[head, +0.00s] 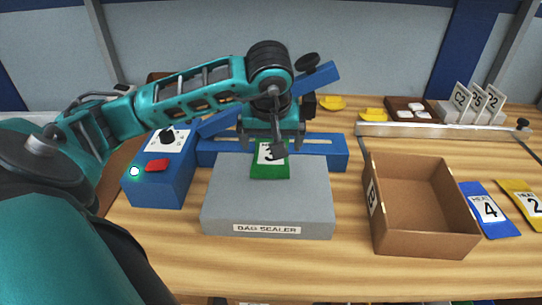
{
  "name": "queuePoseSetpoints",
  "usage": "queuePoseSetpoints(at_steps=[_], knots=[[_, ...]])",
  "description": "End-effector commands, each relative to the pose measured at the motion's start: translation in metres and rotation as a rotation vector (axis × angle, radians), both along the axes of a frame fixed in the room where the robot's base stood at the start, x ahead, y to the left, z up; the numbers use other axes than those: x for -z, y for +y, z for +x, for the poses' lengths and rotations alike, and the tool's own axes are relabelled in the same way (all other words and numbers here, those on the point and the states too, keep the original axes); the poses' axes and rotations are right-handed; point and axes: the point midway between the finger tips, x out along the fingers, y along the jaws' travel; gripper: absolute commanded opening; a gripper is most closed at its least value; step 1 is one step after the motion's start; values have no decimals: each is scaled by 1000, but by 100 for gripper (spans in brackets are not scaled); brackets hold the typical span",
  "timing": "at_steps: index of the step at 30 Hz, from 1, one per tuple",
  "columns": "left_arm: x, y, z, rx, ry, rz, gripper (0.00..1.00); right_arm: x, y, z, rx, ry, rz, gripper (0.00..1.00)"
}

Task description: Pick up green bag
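The green bag (268,172) has a white label with a black 3. My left arm comes in from the left and bends down over the sealer. My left gripper (275,148) is right above the upper end of the bag and covers part of it and of its label. Its fingertips are not clear, so I cannot tell whether it is open or touches the bag. My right gripper is not in view.
A blue control box (158,190) with a red button stands left of the sealer. An open brown box (425,244) stands to its right. A blue bag (490,211) and a yellow bag (522,203) lie further right. A tray (408,104) and numbered cards (478,103) stand behind.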

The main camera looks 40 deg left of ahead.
Motion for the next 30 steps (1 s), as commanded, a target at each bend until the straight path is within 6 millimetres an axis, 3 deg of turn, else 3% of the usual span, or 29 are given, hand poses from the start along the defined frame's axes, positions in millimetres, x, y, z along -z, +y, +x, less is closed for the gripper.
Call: queuePoseSetpoints(at_steps=[15, 24, 30], knots=[[52, 19, 18, -1, 1, -2, 100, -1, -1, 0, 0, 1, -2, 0], [57, 20, 20, 1, -2, 1, 100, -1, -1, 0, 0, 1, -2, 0], [57, 20, 20, 1, -2, 1, 82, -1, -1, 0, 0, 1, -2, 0]])
